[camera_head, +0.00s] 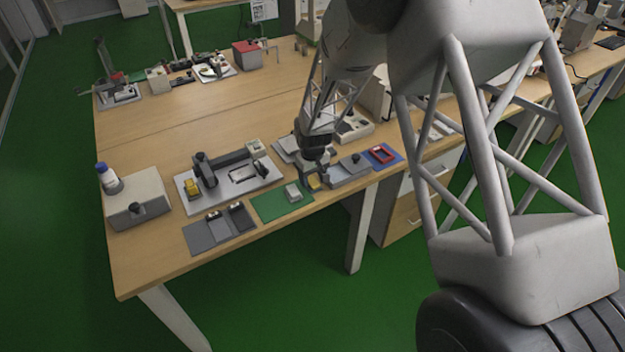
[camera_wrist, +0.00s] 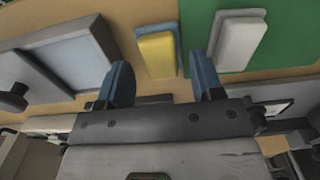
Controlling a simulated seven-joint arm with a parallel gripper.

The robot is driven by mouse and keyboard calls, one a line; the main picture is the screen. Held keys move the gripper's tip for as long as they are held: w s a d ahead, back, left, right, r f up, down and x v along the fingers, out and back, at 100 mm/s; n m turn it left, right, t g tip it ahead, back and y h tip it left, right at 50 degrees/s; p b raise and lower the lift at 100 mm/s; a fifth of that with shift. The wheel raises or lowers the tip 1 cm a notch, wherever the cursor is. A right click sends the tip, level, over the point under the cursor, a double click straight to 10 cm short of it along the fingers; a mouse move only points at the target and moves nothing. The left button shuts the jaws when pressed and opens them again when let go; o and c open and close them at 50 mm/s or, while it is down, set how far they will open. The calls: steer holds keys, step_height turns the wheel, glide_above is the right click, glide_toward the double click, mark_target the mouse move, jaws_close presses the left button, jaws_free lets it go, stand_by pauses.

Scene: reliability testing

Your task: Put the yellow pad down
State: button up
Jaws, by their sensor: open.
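The yellow pad (camera_wrist: 156,55) lies on the bare wooden table in the wrist view, just left of the green mat (camera_wrist: 283,50). In the head view the yellow pad (camera_head: 314,182) shows small beside the mat's right end. My gripper (camera_wrist: 165,85) is open, with its blue fingers apart. The pad is ahead of and between the fingertips in the picture, with clear space to both; the height between them is hard to judge. In the head view my gripper (camera_head: 313,170) is over the table's front edge area.
A grey-white pad (camera_wrist: 238,40) lies on the green mat. A grey tray device (camera_wrist: 75,60) stands left of the yellow pad. A blue mat with a red frame (camera_head: 382,153) lies farther right. A dark grey double tray (camera_head: 220,229) lies left of the green mat.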

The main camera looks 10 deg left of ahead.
mark_target(313, 181)
step_height(313, 181, up, 11)
steer(key=shift+f, duration=0.2)
stand_by(0.3)
stand_by(0.5)
steer(key=s+d+r+m+t, duration=0.1)
steer(key=s+d+r+m, duration=0.1)
steer(key=s+d+r, duration=0.7)
steer(key=s+d+r+m, duration=0.2)
steer(key=s+d+r, duration=0.3)
steer(key=d+r, duration=0.7)
steer(key=s+d+m, duration=0.1)
steer(key=s+d, duration=0.4)
steer(key=s, duration=0.3)
steer(key=s+d+r+m+t, duration=0.1)
steer(key=s+d+m, duration=0.1)
steer(key=s+d, duration=0.3)
steer(key=s+d+r+m, duration=0.1)
steer(key=s+d, duration=0.5)
steer(key=s, duration=0.6)
steer(key=shift+r+m+t, duration=0.15)
steer(key=shift+m+t, duration=0.15)
steer(key=shift+m, duration=0.3)
